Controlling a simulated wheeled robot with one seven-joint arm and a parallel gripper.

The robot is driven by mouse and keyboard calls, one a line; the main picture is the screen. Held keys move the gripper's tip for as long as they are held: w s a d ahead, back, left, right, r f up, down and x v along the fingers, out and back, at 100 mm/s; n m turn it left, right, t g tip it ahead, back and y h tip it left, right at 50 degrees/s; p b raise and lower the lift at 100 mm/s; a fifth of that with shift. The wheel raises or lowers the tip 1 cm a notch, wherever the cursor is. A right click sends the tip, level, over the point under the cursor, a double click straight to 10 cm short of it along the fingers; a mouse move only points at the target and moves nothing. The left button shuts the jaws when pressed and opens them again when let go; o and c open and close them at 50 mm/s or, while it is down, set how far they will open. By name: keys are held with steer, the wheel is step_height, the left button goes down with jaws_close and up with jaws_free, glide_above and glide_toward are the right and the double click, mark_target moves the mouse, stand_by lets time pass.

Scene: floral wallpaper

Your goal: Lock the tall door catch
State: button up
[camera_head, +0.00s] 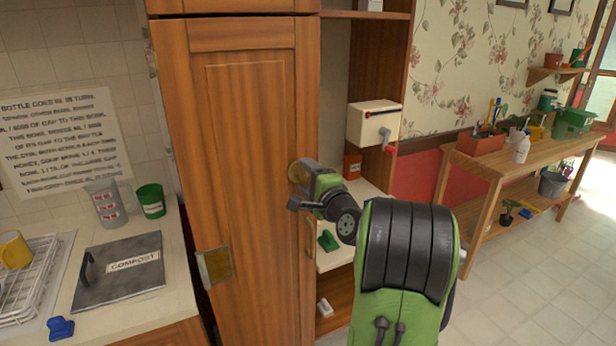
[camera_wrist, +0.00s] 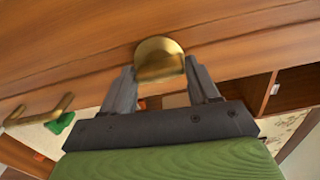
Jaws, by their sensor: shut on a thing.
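The tall wooden door (camera_head: 240,150) stands upright left of centre in the head view. A round brass catch (camera_head: 296,172) sits near its right edge; in the wrist view the catch (camera_wrist: 160,58) lies between the fingertips. My gripper (camera_head: 301,183) is shut on the catch, with one finger on each side of it in the wrist view (camera_wrist: 160,75). The gripper partly hides the catch in the head view. A brass pull handle (camera_head: 309,238) is on the door below the catch and also shows in the wrist view (camera_wrist: 40,112).
Open shelves (camera_head: 345,190) stand right of the door, with a white box (camera_head: 372,122) and a green object (camera_head: 328,241). A counter (camera_head: 150,225) on the left holds cups, a compost lid (camera_head: 120,275) and a dish rack. A wooden bench (camera_head: 480,165) stands far right; the floor before it is clear.

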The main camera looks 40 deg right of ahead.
steer(key=shift+c, duration=0.2)
steer(key=o, duration=1)
steer(key=b+v, duration=0.3)
steer(key=v, duration=1.3)
steer(key=shift+w, duration=0.1)
